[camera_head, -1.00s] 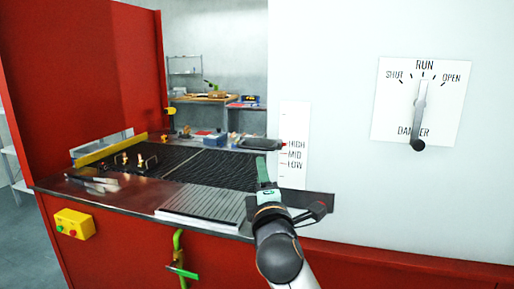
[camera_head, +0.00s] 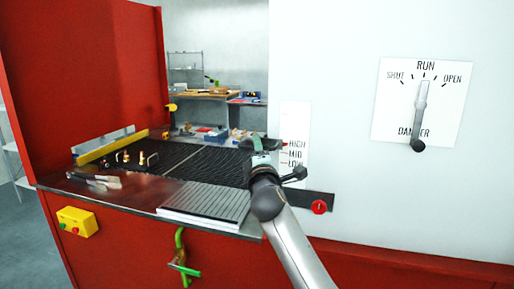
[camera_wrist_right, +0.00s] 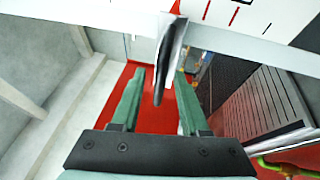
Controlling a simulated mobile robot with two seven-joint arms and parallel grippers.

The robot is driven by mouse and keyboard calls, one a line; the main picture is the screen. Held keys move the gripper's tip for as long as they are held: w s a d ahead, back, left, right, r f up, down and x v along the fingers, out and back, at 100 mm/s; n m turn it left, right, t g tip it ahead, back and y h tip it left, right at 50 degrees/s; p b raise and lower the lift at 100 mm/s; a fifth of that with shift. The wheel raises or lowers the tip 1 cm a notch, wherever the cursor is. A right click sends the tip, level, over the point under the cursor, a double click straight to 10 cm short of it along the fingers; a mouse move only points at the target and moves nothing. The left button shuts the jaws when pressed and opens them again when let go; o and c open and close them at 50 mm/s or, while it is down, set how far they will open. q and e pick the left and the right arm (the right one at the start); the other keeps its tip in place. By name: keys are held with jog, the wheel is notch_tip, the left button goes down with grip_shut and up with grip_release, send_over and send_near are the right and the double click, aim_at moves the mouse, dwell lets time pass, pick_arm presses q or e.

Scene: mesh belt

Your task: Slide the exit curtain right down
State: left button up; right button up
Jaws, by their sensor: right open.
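The exit curtain shows as a dark bar-like handle (camera_wrist_right: 169,58) in the right wrist view. A small red pointer (camera_head: 284,144) sits by the HIGH mark of the white scale panel (camera_head: 295,125), marked HIGH, MID and LOW. My right gripper (camera_head: 262,146) is at the handle and hides most of it in the head view. In the right wrist view, my right gripper's green fingers (camera_wrist_right: 157,88) are apart, with the handle showing between them. I cannot tell whether they touch it. My left gripper is not in view.
The mesh belt (camera_head: 200,163) carries small brass parts at left, beside a yellow bar (camera_head: 98,152). A lever (camera_head: 420,110) on the right wall panel points to RUN. A red knob (camera_head: 319,207) is near my arm. A yellow button box (camera_head: 77,222) hangs at front left.

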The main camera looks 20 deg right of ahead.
jog(key=shift+w, duration=0.1)
grip_shut()
dwell(0.4)
dwell(1.0)
notch_tip(320, 180, down, 11)
jog(key=b, duration=0.6)
jog(key=shift+c, duration=1)
grip_release()
jog(key=shift+o, duration=1)
jog(key=shift+r, duration=0.15)
